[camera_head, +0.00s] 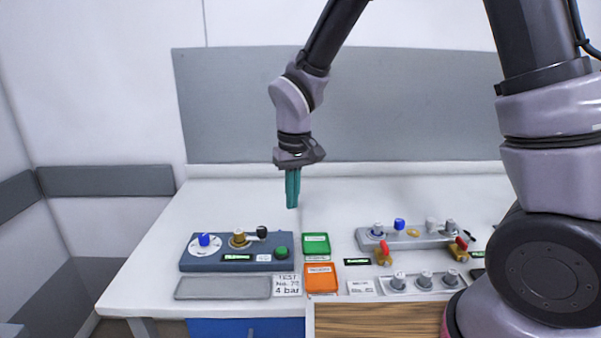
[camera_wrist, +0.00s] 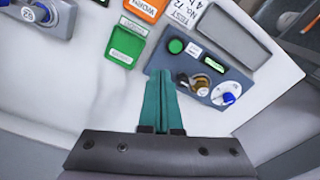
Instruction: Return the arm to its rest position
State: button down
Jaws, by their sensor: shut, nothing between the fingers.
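My gripper (camera_head: 292,190) hangs pointing down above the back part of the white bench. Its teal fingers are together and empty, and they also show in the wrist view (camera_wrist: 160,100). My arm comes down from the top of the head view, with its upper links bent at the right. In the head view the fingertips show above the area between the blue-grey control panel (camera_head: 215,262) and the green tray (camera_head: 316,244). The gripper appears apart from everything on the bench.
The panel carries a blue knob (camera_head: 204,240), a brass valve (camera_head: 239,239) and a green button (camera_head: 282,251). An orange tray (camera_head: 320,278), a grey tray (camera_head: 222,288) and a grey fitting block (camera_head: 410,238) stand on the bench. The bench's back strip is clear.

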jog(key=w+d+r+m+t+y, duration=0.2)
jog(key=w+d+r+m, duration=0.15)
jog(key=d+r, duration=1.05)
jog(key=s+d+r+m+t, duration=0.4)
jog(key=s+d+r+m, duration=0.2)
jog(key=s+d+r, duration=0.4)
jog(key=d, duration=0.4)
jog(key=shift+r+t, duration=0.35)
jog(key=shift+t, duration=0.05)
dwell(2.1)
